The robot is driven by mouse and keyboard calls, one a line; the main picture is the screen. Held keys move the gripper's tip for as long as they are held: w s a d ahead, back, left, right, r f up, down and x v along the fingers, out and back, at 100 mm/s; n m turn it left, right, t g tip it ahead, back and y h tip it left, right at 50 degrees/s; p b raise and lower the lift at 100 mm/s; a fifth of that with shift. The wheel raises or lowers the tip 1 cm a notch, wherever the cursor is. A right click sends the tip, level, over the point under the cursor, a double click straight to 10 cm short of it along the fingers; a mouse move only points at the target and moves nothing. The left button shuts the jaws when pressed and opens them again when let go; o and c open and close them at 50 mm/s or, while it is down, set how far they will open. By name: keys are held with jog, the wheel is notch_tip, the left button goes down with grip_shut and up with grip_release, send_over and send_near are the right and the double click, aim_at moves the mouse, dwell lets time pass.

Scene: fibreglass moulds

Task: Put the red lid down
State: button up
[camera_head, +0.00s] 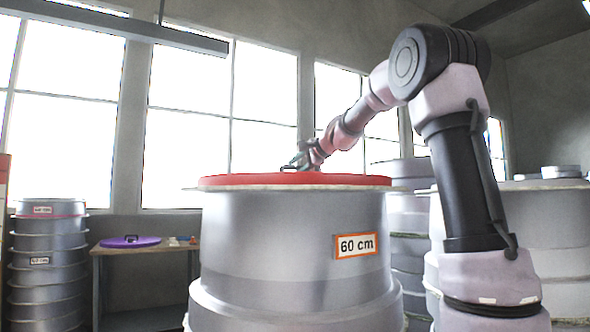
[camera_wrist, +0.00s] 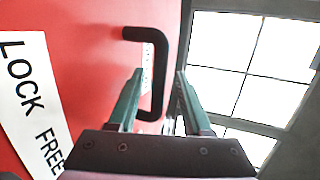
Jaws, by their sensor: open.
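The red lid (camera_head: 295,180) lies flat on top of the large grey mould (camera_head: 275,235) marked "60 cm". In the wrist view the lid's red face (camera_wrist: 85,60) fills the left half, with a black bar handle (camera_wrist: 158,75) and a white label (camera_wrist: 30,100) reading "LOCK FREE". My gripper (camera_head: 298,161) is low over the lid at the handle. In the wrist view my gripper's fingers (camera_wrist: 159,73) are apart, and the handle's bar shows between them. Whether the fingers touch the bar cannot be told.
A wooden table (camera_head: 150,249) at the left bears a purple lid (camera_head: 130,241) and small items. A stack of grey moulds (camera_head: 48,260) stands at the far left. More grey moulds (camera_head: 550,220) stand at the right, close behind my arm. Windows line the back wall.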

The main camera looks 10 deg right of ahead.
jog(key=v, duration=1.1)
jog(key=shift+s+d+r, duration=0.15)
jog(key=shift+s+d, duration=0.05)
jog(key=shift+s, duration=0.1)
